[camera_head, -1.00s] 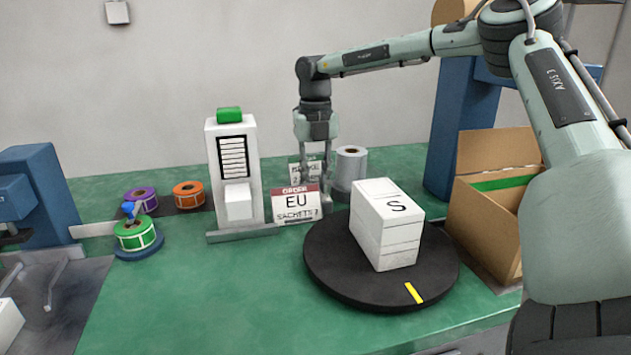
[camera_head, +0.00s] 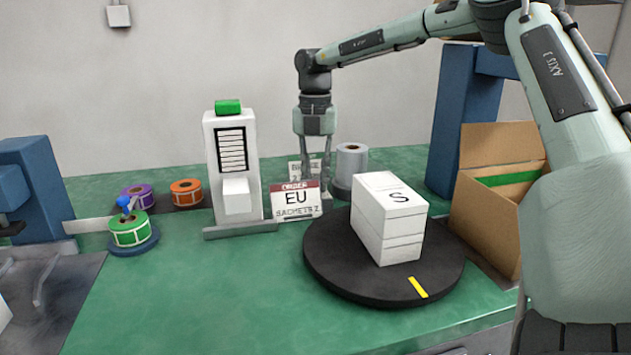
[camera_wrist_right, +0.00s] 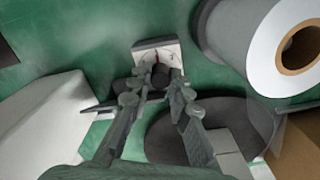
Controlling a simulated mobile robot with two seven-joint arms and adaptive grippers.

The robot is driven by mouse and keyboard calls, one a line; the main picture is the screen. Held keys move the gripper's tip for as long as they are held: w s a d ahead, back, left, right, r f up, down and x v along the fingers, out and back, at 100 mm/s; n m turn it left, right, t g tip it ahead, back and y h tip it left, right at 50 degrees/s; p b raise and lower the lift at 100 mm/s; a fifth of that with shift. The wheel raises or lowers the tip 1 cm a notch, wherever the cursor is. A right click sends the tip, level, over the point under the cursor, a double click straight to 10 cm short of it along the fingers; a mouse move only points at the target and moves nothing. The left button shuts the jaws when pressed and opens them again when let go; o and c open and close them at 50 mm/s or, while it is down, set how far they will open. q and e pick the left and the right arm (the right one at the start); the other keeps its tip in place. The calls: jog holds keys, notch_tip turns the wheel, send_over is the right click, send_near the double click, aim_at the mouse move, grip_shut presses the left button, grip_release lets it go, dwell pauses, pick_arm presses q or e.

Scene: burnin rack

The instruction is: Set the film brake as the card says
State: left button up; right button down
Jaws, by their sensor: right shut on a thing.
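The order card (camera_head: 297,200) stands at mid-table with a red header and reads EU and SACHETS 2. The film brake (camera_head: 300,170) is a small pale plate behind the card, partly hidden by it and my fingers. In the right wrist view its white dial face (camera_wrist_right: 143,53) carries a red mark and a dark knob (camera_wrist_right: 161,76). My right gripper (camera_head: 320,186) reaches down behind the card; in the wrist view its fingertips (camera_wrist_right: 155,92) are closed around the knob. The exact setting is too small to read. My left gripper is not in view.
The grey film roll (camera_head: 351,165) stands close right of my right gripper. White boxes marked S (camera_head: 388,222) are stacked on the black turntable (camera_head: 335,275). A white label unit (camera_head: 232,165) stands left of the card, an open carton (camera_head: 480,225) right. The front green table is clear.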

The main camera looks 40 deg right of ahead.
jog(key=c, duration=1.4)
grip_release()
notch_tip(320, 180, up, 12)
